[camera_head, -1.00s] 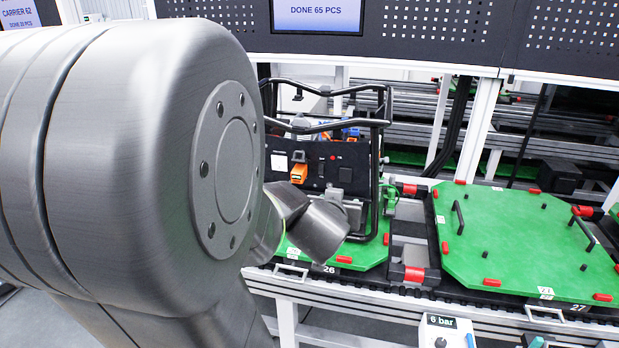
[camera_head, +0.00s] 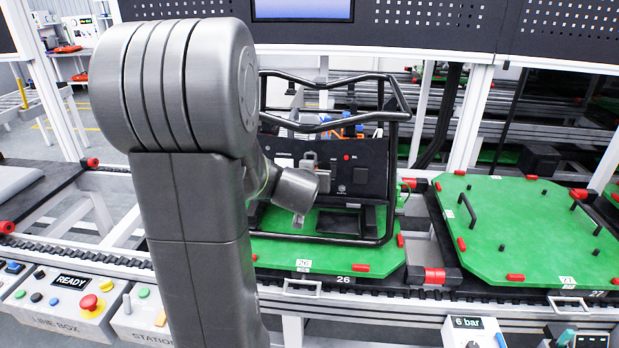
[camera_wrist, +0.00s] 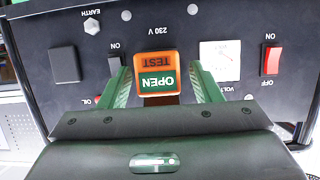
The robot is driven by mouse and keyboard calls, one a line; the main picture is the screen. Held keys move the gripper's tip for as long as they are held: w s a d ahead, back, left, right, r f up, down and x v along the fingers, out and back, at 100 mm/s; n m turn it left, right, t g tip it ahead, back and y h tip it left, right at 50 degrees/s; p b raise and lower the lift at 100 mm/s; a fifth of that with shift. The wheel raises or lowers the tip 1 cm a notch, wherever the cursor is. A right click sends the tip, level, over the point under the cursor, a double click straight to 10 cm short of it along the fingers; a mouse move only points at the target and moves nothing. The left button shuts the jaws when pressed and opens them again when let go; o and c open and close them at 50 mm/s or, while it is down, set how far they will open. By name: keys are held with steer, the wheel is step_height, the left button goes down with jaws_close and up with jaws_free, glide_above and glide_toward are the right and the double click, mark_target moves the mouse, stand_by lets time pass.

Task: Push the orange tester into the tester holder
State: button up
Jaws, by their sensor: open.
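The orange tester (camera_wrist: 158,58) with a green OPEN label shows upside down in the wrist view, in front of the black panel (camera_wrist: 100,92) below the 230 V mark. My gripper (camera_wrist: 160,70) is open, with one green finger on each side of the tester. Whether the fingers touch it is unclear. In the head view my wrist is at the panel (camera_head: 352,158) of the black-framed unit, and the tester is hidden there. I cannot make out a separate tester holder; what lies behind the tester is hidden.
The black tube frame (camera_head: 391,170) surrounds the panel on green pallet 26 (camera_head: 345,256). Green pallet 27 (camera_head: 525,228) stands to the right, with a black handle. A line box (camera_head: 72,300) with a red button is at the lower left. A red rocker switch (camera_wrist: 271,60) is on the panel.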

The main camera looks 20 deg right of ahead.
steer(key=shift+c, duration=0.5)
steer(key=c, duration=1.1)
steer(key=shift+o, duration=0.2)
steer(key=shift+s+a, duration=0.6)
steer(key=shift+s, duration=0.35)
steer(key=shift+s, duration=0.1)
steer(key=shift+s+a, duration=0.3)
steer(key=shift+s, duration=0.1)
steer(key=shift+s, duration=0.1)
